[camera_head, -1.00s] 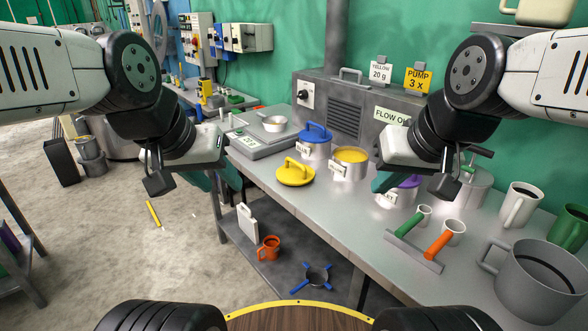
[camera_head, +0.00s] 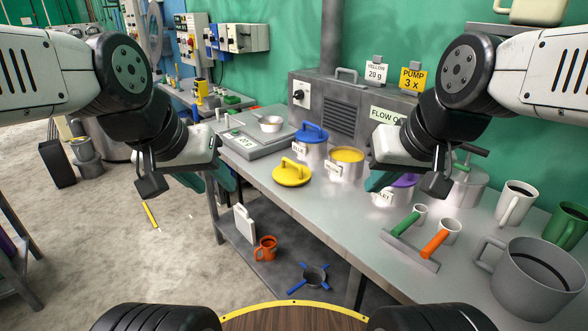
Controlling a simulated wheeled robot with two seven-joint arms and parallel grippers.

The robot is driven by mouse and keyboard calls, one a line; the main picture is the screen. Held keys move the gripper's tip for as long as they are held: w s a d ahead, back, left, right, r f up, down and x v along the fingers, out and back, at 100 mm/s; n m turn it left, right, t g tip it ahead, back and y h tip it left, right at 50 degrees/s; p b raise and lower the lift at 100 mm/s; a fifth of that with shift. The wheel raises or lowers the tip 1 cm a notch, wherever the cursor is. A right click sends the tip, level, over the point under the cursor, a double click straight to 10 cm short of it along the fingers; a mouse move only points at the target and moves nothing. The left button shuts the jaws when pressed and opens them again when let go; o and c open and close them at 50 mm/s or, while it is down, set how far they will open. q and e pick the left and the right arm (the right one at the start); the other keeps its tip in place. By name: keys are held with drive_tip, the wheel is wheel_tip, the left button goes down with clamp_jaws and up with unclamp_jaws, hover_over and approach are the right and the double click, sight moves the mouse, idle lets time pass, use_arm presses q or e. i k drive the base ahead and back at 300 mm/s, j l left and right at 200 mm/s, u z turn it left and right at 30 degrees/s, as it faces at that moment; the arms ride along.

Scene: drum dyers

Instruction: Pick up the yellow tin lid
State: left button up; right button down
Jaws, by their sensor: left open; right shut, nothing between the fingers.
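The yellow tin lid (camera_head: 292,174), round with an arched handle on top, lies on the grey bench near its front edge. It is just in front of the open tin of yellow powder (camera_head: 346,161). My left gripper (camera_head: 232,178) is open and empty, left of the lid and apart from it. My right gripper (camera_head: 372,182) is shut and empty, right of the yellow tin and in front of the violet tin (camera_head: 404,187), which it partly hides.
A blue-lidded tin (camera_head: 312,142) stands behind the yellow lid. A scale with a small pan (camera_head: 271,124) is at the back left. A rack with green and orange handled scoops (camera_head: 410,249), a grey jug (camera_head: 537,280) and a white mug (camera_head: 516,204) fill the right side.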

sight(292, 173)
drive_tip(key=i+j+z, duration=0.15)
drive_tip(key=i+j, duration=0.25)
drive_tip(key=i+j+z, duration=0.3)
drive_tip(key=j, duration=0.2)
drive_tip(key=k+l, duration=0.05)
